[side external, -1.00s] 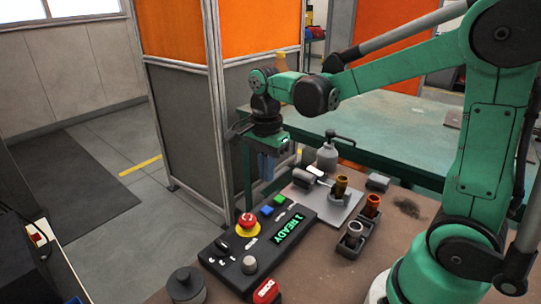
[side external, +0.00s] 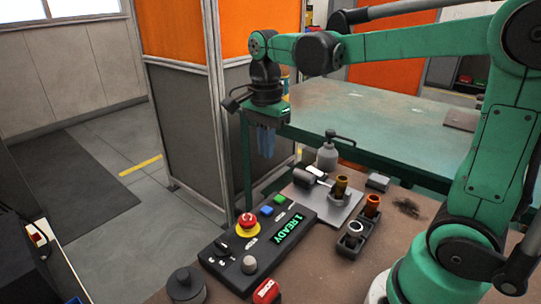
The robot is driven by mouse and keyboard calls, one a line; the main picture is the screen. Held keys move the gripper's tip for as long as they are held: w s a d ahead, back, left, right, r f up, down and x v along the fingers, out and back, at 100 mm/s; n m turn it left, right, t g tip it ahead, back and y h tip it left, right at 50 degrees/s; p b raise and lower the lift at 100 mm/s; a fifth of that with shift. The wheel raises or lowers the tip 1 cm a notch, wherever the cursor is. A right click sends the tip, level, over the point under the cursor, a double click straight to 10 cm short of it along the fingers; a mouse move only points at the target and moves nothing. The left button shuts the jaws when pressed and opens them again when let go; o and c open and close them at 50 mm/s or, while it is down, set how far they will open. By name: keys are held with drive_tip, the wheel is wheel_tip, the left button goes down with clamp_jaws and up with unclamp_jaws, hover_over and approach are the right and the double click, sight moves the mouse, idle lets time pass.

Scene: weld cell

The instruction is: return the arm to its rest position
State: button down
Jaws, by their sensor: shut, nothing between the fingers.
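My gripper (side external: 266,142) hangs pointing down from my green arm, with its blue-grey fingers shut and nothing between them.
A control panel (side external: 240,254) with a red stop button (side external: 247,222) and a "1 READY" display stands on the brown bench (side external: 338,283). A green table (side external: 390,130) stands behind.

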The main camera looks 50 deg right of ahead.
drive_tip(key=s+a+f+n+t, duration=0.1)
drive_tip(key=s+n+t, duration=0.1)
drive_tip(key=n, duration=0.7)
drive_tip(key=s+a+f+n+t, duration=0.1)
drive_tip(key=s+a+n+t, duration=0.1)
drive_tip(key=n+t, duration=0.3)
drive_tip(key=s+n, duration=0.1)
drive_tip(key=n, duration=0.3)
drive_tip(key=shift+s+a+f, duration=0.15)
drive_tip(key=shift+a+f, duration=0.15)
drive_tip(key=shift+f, duration=0.05)
